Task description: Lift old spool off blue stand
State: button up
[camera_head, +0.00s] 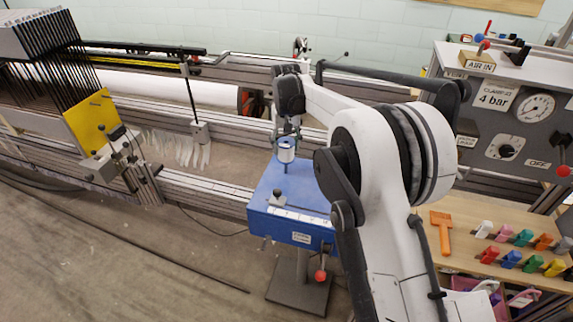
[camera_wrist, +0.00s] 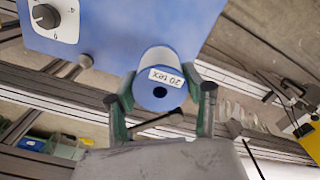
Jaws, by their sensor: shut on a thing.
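The spool (camera_head: 286,150) is small, white and blue. In the wrist view the spool (camera_wrist: 158,82) shows a blue end with a dark central hole and a "20 tex" label. My gripper (camera_head: 287,138) is shut on the spool's sides, with one green-padded finger on each side in the wrist view (camera_wrist: 163,103). The blue stand (camera_head: 265,205) is below. A thin blue peg (camera_head: 285,167) shows between the spool and the stand's top. The spool's body sits above the stand surface; I cannot tell whether it is fully clear of the peg.
The grey loom rails (camera_head: 225,190) run behind and left. A wooden bench (camera_head: 455,245) with coloured clips and an orange tool stands right.

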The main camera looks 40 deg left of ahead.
jog(key=shift+r+p, duration=0.7)
jog(key=shift+r, duration=1.6)
